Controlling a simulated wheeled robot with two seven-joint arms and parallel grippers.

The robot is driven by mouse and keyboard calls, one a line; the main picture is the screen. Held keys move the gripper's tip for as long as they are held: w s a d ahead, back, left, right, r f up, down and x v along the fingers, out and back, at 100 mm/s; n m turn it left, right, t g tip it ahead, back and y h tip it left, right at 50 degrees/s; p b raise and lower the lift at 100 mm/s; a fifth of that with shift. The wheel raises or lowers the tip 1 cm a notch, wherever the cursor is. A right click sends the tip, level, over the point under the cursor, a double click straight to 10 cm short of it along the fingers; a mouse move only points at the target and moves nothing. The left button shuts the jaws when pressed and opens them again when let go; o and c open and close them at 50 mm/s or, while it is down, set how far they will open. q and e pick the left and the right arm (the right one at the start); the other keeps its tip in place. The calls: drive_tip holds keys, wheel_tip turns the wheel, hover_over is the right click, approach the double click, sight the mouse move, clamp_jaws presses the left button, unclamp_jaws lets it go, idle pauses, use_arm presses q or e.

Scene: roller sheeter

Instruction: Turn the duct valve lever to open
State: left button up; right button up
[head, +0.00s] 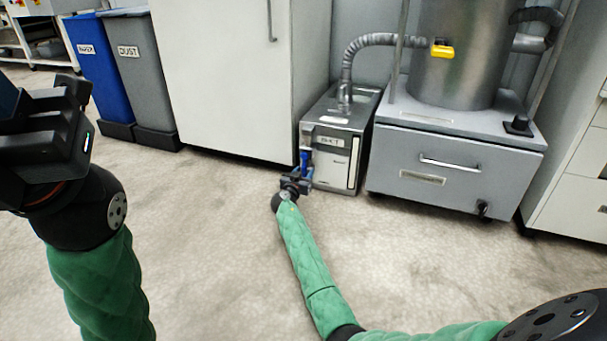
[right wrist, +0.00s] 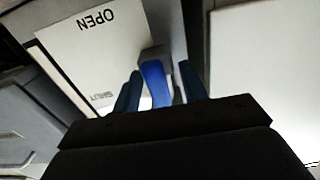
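The blue lever (head: 304,158) is on the left side of the grey metal box (head: 335,137) on the floor. In the right wrist view the blue lever (right wrist: 155,84) stands between my right gripper's fingers (right wrist: 160,90), with narrow gaps beside it. A white plate (right wrist: 80,58) behind it reads OPEN at one end, with a smaller word, seemingly SHUT, near the lever. In the head view my right gripper (head: 295,182) is at the box's lower left front. My left gripper (head: 45,115) is raised at the left edge, away from the box; its fingers are unclear.
A white cabinet (head: 240,80) stands just left of the box. Right of it is a grey drawer unit (head: 450,165) bearing a metal drum (head: 460,60) with a yellow part (head: 443,51). A corrugated hose (head: 375,42) joins box and drum. Open floor (head: 210,220) lies in front.

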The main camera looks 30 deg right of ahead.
drive_tip(key=p+v, duration=0.4)
drive_tip(key=v, duration=0.4)
idle(0.5)
